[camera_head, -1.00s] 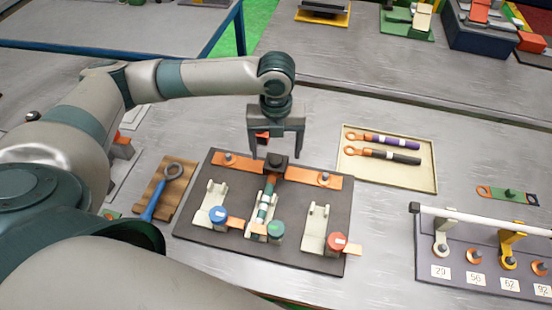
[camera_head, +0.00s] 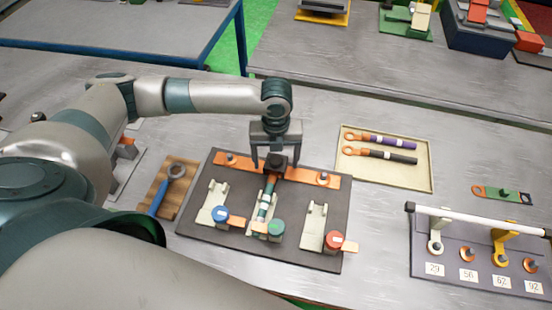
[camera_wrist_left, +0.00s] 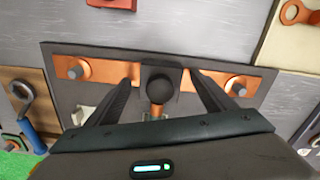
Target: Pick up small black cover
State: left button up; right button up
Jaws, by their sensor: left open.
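The small black cover (camera_head: 277,162) sits at the middle of the copper bar (camera_head: 240,162), along the far edge of the dark fixture plate (camera_head: 190,222). In the left wrist view the cover (camera_wrist_left: 160,72) has a rounded dark knob in front of it. My left gripper (camera_head: 276,168) points down over the cover. It is open, with one finger on each side of the cover, as the left wrist view also shows (camera_wrist_left: 161,82). I cannot tell whether the fingers touch it. My right gripper is not in view.
Blue (camera_head: 221,213), green (camera_head: 275,228) and red (camera_head: 333,239) round pieces sit on the plate. A wrench (camera_head: 168,185) lies on a wooden board at left. A beige tray (camera_head: 380,181) with two handled tools lies at right. A numbered rack (camera_head: 470,272) stands further right.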

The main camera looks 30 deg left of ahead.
aim_at(279, 158)
pick_arm(q)
jog(key=shift+f, duration=0.15)
jog(key=shift+c, duration=0.2)
jog(key=c, duration=1.2)
jog(key=shift+r+b, duration=0.4)
jog(key=shift+r, duration=0.15)
jog(key=r, duration=0.1)
jog(key=r+b, duration=0.1)
jog(key=r, duration=0.1)
jog(key=shift+w+d+r+b, duration=0.1)
jog(key=shift+w+d+b, duration=0.2)
jog(key=shift+d+b, duration=0.1)
jog(key=shift+w+d+r+b, duration=0.65)
jog(key=shift+w+d+r, duration=0.5)
jog(key=shift+d, duration=0.25)
jog(key=shift+w+d+r+b, duration=0.6)
jog(key=shift+w+d+r, duration=0.5)
jog(key=shift+d, duration=0.35)
jog(key=shift+w+d+r+b, duration=0.65)
jog(key=shift+w+d+r, duration=0.45)
jog(key=shift+d, duration=0.3)
